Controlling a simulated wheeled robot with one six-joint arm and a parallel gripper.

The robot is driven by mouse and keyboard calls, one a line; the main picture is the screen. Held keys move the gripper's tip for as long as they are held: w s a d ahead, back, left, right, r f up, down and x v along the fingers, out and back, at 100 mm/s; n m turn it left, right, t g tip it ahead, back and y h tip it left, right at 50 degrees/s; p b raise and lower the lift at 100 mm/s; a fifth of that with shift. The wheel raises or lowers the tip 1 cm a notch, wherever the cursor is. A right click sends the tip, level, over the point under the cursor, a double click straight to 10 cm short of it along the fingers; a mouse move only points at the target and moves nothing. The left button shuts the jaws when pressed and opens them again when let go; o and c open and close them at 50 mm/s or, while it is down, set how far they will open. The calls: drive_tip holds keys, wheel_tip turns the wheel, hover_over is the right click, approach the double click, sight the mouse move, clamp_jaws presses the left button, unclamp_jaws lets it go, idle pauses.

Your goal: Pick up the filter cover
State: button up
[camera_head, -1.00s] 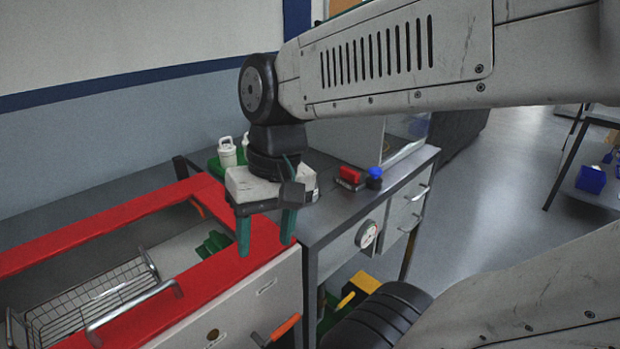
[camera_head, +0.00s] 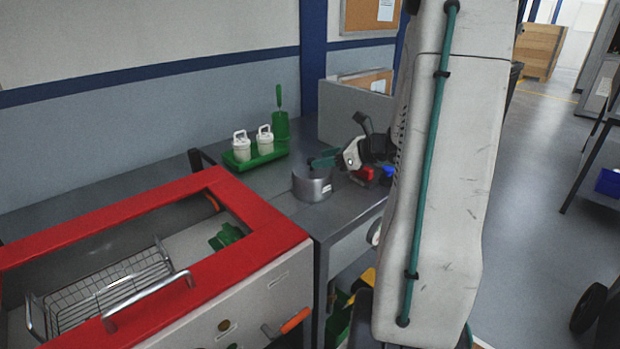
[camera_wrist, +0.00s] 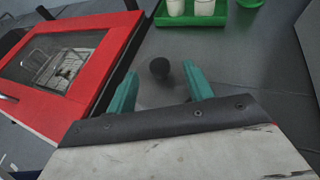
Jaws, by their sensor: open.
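A grey metal cylinder (camera_head: 312,185), which looks like the filter cover, stands upright on the grey bench close to the red-framed machine. In the wrist view, a round dark knob (camera_wrist: 159,68) shows between the fingertips, with a grey body below it; it appears to be the cover's top. My gripper (camera_head: 322,159) is above the cylinder and slightly to its right, with its teal fingers pointing left. In the wrist view my gripper (camera_wrist: 160,76) is open and empty, its fingers spread to either side of the knob. Contact cannot be made out.
A green tray (camera_head: 262,159) with two white-lidded containers stands behind the cylinder. A red item (camera_head: 363,174) and a blue item (camera_head: 387,173) lie to the right. The red-framed machine (camera_head: 262,212) with a wire basket is at left.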

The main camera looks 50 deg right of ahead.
sight(307, 168)
drive_tip(key=x, duration=0.6)
drive_tip(key=shift+w+a+f, duration=0.1)
drive_tip(key=shift+w, duration=0.15)
clamp_jaws()
